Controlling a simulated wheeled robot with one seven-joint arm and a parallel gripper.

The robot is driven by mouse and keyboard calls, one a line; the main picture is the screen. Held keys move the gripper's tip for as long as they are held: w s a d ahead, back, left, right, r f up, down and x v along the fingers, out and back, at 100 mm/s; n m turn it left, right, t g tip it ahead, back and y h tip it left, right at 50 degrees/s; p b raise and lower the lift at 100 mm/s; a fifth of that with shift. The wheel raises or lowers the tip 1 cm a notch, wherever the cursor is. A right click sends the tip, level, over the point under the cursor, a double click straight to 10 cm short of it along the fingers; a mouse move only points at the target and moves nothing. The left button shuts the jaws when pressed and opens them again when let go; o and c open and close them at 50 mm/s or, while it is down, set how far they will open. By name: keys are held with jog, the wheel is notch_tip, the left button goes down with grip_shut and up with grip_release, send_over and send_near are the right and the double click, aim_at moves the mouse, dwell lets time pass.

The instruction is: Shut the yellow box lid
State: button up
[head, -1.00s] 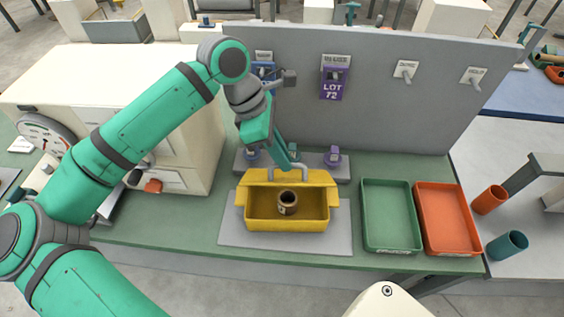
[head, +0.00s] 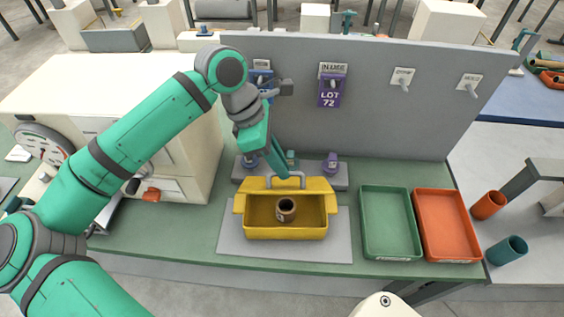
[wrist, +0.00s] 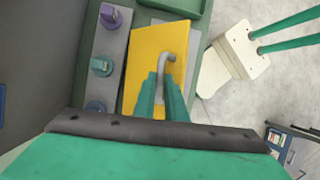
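The yellow box (head: 285,232) stands open on a grey mat, with a small dark-mouthed brown container (head: 286,209) upright inside. Its yellow lid (head: 250,186) is raised at the back edge and carries a grey handle (head: 298,178). The lid (wrist: 143,50) and handle (wrist: 181,62) fill the middle of the wrist view. My gripper (head: 284,178) reaches down from behind to the handle. In the wrist view, its two green fingers (wrist: 158,78) are a little apart at the handle's near part. They partly hide it, and firm contact is not clear.
A green tray (head: 389,254) and an orange tray (head: 447,258) lie right of the box. A grey upright panel (head: 420,120) stands behind, above a low grey rack (head: 310,181) with several small pieces. A cream machine (head: 190,150) is on the left.

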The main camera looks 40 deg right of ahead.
jog(key=o, duration=0.5)
jog(key=shift+s+d, duration=0.1)
jog(key=shift+o, duration=0.2)
jog(key=v, duration=1.1)
jog(key=shift+f, duration=0.1)
